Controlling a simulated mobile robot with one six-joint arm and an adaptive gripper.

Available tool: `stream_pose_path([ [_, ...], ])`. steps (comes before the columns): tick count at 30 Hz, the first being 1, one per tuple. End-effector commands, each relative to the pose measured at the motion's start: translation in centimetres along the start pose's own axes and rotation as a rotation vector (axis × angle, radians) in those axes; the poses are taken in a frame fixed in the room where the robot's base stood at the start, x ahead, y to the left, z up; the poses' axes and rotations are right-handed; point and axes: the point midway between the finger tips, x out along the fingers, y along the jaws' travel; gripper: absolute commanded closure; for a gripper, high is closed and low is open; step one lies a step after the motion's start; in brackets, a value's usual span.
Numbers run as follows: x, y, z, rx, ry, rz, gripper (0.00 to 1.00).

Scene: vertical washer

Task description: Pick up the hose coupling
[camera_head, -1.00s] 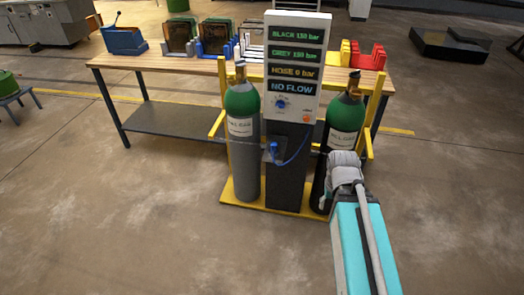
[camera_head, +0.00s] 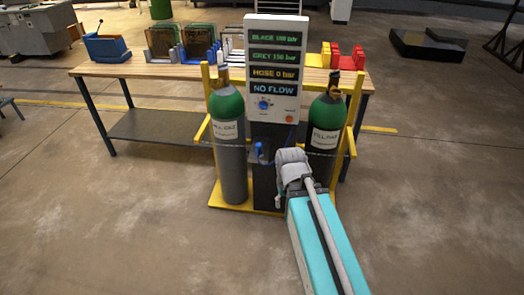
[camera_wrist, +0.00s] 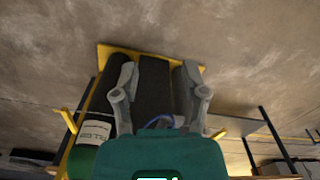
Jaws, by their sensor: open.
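The hose coupling (camera_head: 261,148) is a small blue piece on the front of the dark pedestal, below the control panel, in the head view. In the wrist view a blue hose loop (camera_wrist: 160,121) shows between the finger bases, partly hidden by my gripper's body; I cannot make out the coupling there. My gripper (camera_wrist: 158,75) is open and empty, its two grey fingers spread across the dark pedestal (camera_wrist: 155,90).
Two green-topped gas cylinders flank the pedestal, one left (camera_head: 229,150) and one right (camera_head: 325,125), on a yellow-framed base (camera_head: 232,207). The control panel (camera_head: 275,70) rises above, reading "NO FLOW". A workbench (camera_head: 140,68) with coloured fixtures stands behind. The floor in front is clear.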

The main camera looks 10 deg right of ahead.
Motion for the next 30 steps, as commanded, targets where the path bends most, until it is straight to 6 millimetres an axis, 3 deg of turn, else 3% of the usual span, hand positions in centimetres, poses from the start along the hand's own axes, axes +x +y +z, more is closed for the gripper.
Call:
stream_pose_path([
  [1, 0.0, 0.0, 0.0, 0.0, 0.0, 0.0, 0.41],
  [6, 0.3, -0.1, -0.3, -0.007, 0.008, -0.008, 0.12],
  [11, 1.6, -0.6, -1.6, -0.042, 0.047, -0.047, 0.12],
  [12, 2.0, -2.3, -2.1, -0.062, 0.063, -0.063, 0.12],
  [14, 2.8, -3.3, -3.0, -0.089, 0.094, -0.092, 0.12],
  [21, 6.2, -5.0, -8.4, -0.214, 0.287, -0.228, 0.12],
  [30, 9.0, -6.2, -15.9, -0.331, 0.608, -0.352, 0.12],
])
